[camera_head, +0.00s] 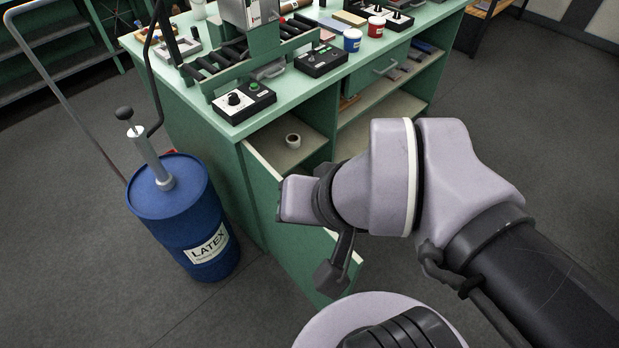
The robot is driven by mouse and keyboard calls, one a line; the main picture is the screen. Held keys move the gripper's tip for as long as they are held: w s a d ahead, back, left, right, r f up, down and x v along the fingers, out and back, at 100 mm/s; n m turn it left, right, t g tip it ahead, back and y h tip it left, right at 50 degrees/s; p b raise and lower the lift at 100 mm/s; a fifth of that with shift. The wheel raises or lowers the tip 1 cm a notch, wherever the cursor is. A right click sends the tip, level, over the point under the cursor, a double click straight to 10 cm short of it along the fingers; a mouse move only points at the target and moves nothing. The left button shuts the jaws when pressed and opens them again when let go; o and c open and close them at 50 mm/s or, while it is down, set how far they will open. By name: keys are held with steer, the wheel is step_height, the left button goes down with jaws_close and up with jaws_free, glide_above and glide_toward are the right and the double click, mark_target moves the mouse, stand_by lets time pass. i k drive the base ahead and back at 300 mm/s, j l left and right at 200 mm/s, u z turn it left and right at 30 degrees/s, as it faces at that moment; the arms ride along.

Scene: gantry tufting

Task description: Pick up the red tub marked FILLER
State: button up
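A small red tub (376,27) with a pale label stands upright on the green workbench top (222,112), towards its front edge. The label is too small to read. A blue tub (352,40) stands just left of it and nearer to me. My gripper (334,276) hangs in front of the bench, well below and nearer to me than the red tub. My arm partly hides it, and only one dark finger part shows clearly. I cannot see whether it is open or shut, and I see nothing held in it.
A blue LATEX drum (212,205) with a pump stands left of the bench. Two control boxes (321,60), (243,102) sit on the bench top. A tape roll (293,141) lies on a shelf. Grey floor (545,120) is clear on the right.

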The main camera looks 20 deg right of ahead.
mark_target(377, 25)
steer(key=i+l, duration=0.15)
steer(key=l, duration=0.25)
steer(key=i+l, duration=0.15)
steer(key=l, duration=0.3)
steer(key=i+l+z, duration=0.1)
steer(key=l, duration=0.3)
steer(key=i+l, duration=0.15)
steer(key=l, duration=0.25)
steer(key=i+l+z, duration=0.1)
steer(key=l, duration=0.3)
steer(key=i+l, duration=0.25)
steer(key=l, duration=0.15)
steer(key=i+l+z, duration=0.1)
steer(key=i, duration=0.65)
steer(key=i+l+z, duration=0.1)
steer(key=i, duration=0.6)
